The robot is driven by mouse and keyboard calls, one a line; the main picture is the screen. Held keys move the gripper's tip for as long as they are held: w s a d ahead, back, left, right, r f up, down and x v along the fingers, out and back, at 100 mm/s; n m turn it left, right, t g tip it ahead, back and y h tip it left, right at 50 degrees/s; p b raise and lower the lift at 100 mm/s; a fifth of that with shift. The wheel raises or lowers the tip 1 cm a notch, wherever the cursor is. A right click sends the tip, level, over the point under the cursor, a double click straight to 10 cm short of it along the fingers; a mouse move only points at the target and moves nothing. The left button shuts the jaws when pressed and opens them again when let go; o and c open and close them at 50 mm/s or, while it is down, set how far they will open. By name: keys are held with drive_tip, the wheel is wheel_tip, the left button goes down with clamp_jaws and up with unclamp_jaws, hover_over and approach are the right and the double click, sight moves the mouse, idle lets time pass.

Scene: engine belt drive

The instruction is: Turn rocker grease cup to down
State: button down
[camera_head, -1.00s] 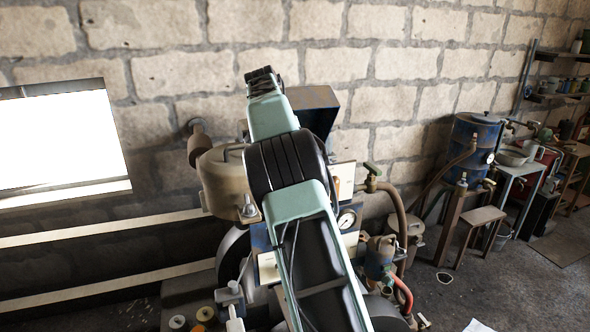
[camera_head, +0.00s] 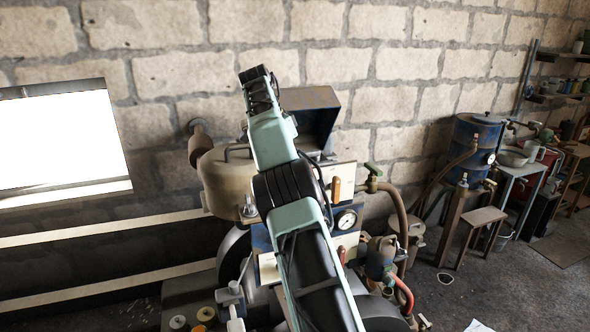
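I cannot pick out the rocker grease cup for certain. The engine's tan tank (camera_head: 222,185) stands behind my arm, with a small grey fitting (camera_head: 249,209) at its right side. A grey upright fitting (camera_head: 231,297) stands lower down, left of my arm. My mint and black arm rises from the bottom centre and leans left across the engine, hiding part of it. Its far end is a dark joint in front of the wall. My gripper does not show clearly, so I cannot see its fingers or any contact with a cup.
A panel with a brown-handled lever (camera_head: 336,190) and a round gauge (camera_head: 347,219) is right of my arm. A dark blue hood (camera_head: 312,108) is behind it. Hoses and a blue drum (camera_head: 472,143) stand further right. Open floor (camera_head: 500,285) lies at lower right.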

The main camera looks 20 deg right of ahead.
drive_tip(key=shift+f, duration=0.2)
idle(0.6)
drive_tip(key=c, duration=1.9)
unclamp_jaws()
drive_tip(key=shift+c, duration=0.2)
drive_tip(key=shift+o, duration=0.7)
drive_tip(key=shift+r, duration=0.1)
drive_tip(key=shift+r+n, duration=0.1)
drive_tip(key=shift+n, duration=0.4)
